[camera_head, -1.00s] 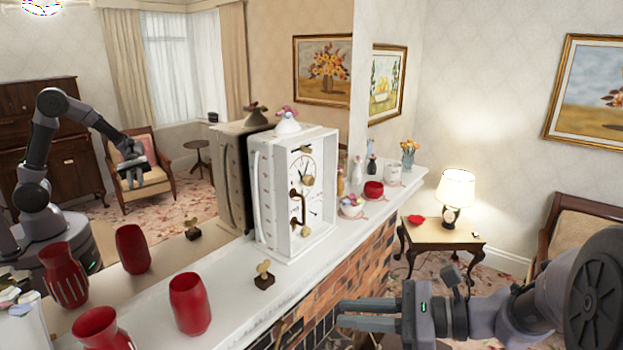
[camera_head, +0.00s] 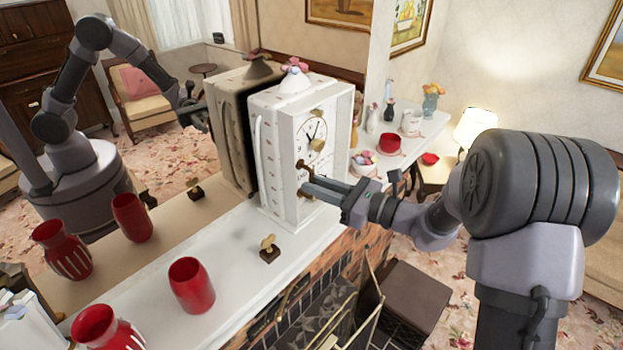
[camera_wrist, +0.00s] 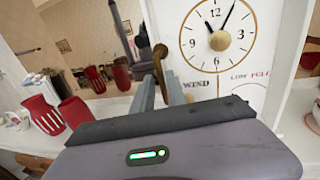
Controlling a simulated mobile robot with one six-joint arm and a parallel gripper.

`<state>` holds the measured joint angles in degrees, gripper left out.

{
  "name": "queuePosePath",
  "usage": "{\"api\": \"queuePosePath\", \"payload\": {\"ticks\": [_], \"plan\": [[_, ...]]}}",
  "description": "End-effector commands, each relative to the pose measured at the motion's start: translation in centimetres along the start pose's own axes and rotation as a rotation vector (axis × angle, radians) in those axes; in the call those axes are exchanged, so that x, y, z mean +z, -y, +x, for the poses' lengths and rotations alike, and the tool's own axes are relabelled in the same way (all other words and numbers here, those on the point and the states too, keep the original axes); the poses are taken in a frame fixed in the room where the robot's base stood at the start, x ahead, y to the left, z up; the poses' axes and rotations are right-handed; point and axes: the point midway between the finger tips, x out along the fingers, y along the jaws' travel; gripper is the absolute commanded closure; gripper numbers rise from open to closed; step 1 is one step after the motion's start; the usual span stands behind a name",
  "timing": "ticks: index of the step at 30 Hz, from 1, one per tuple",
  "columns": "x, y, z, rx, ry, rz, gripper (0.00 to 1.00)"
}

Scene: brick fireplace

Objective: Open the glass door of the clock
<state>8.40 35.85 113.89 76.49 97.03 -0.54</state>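The white clock (camera_head: 262,165) stands upright on the mantel shelf, its dial (camera_head: 313,133) facing right. The dial is also large in the wrist view (camera_wrist: 232,62). The glass itself is hard to make out, but the door looks shut. A curved bronze handle (camera_head: 304,170) is on the clock's front, below the dial; it also shows in the wrist view (camera_wrist: 160,66). My gripper (camera_head: 306,185) is at the handle. In the wrist view my fingers (camera_wrist: 158,95) are apart, with the handle between their tips. I cannot tell whether they touch it.
A brass key on a dark block (camera_head: 268,249) and red vases (camera_head: 190,284) stand on the white mantel (camera_head: 240,255), left of the clock. A mirror is behind it. Bowls and bottles stand beyond, with a red bowl (camera_head: 390,144). A fire screen (camera_head: 365,315) stands below.

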Motion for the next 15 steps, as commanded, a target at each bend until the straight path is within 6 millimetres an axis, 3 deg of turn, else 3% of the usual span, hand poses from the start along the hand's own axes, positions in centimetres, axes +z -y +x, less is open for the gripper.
{"api": "queuePosePath", "payload": {"ticks": [5, 13, 15], "plan": [[0.0, -0.1, 1.4, 0.001, 0.0, 0.001, 0.83], [0.0, 0.0, 1.6, 0.0, 0.0, 0.001, 0.83], [0.0, 0.0, 1.6, 0.0, 0.0, 0.0, 0.94]]}}
